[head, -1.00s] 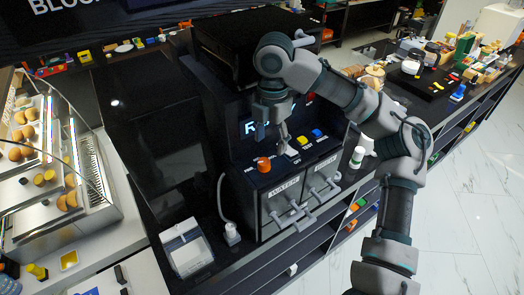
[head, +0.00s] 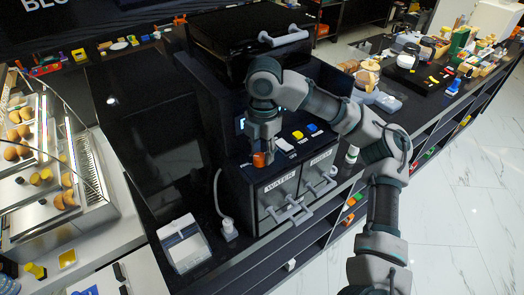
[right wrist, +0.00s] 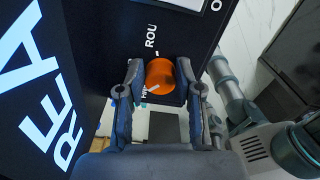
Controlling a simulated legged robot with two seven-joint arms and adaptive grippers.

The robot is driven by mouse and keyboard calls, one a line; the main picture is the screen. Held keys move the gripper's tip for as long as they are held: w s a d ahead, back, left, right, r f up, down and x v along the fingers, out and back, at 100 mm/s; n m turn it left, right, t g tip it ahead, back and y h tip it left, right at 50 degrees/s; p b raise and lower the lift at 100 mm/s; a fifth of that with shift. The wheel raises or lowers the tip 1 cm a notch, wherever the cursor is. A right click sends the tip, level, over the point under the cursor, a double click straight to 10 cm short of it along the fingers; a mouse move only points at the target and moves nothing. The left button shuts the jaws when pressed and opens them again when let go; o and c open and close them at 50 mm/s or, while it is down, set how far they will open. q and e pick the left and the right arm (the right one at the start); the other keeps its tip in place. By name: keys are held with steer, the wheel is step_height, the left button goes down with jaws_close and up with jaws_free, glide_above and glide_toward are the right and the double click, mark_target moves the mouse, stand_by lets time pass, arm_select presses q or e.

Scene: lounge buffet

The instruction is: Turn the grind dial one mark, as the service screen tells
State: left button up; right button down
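The orange grind dial (head: 259,160) sits at the left end of the machine's dark control ledge. In the right wrist view the dial (right wrist: 160,75) shows a white pointer line, with partly hidden white lettering around it. My right gripper (head: 263,149) is down at the dial. In the wrist view its two fingers (right wrist: 161,80) lie one on each side of the dial and appear to touch it. The service screen (head: 240,124) is mostly hidden by my arm; large letters "REA" (right wrist: 42,95) show in the wrist view. My left gripper is not in view.
A white button (head: 284,144), a yellow button (head: 298,135) and a blue button (head: 312,128) stand right of the dial. Grey handles (head: 288,211) stick out from the front below. A small white-and-green bottle (head: 352,154) stands to the right.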

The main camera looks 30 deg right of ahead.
steer(key=shift+a+f, duration=0.1)
steer(key=shift+a, duration=0.2)
